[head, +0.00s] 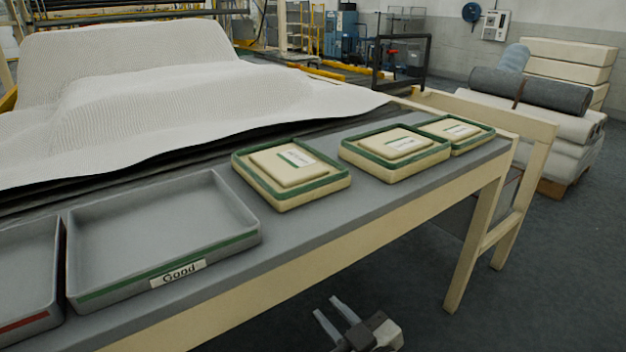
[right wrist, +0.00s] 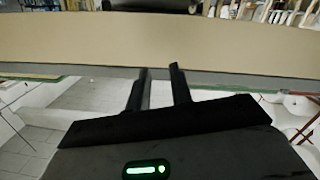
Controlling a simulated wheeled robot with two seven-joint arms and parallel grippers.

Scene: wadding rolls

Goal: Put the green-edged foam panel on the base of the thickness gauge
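Three cream pieces with green rims lie in a row on the table's right half: a near one (head: 305,197), a middle one (head: 400,173) and a far one (head: 476,144). Each looks like a shallow tray with a smaller labelled cream block in it; the near block (head: 272,172) has a green-striped label. I cannot tell which is the foam panel. No thickness gauge is recognisable. My right gripper (head: 327,307) is open and empty, below and in front of the table edge; it also shows in the right wrist view (right wrist: 160,72). My left gripper is not in view.
A grey tray (head: 235,243) marked "Good" stands on the table (head: 325,228), beside a red-striped grey tray (head: 25,325). White wadding (head: 160,95) covers the back. Rolls and stacked pads (head: 570,52) stand beyond on the right. Floor in front is clear.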

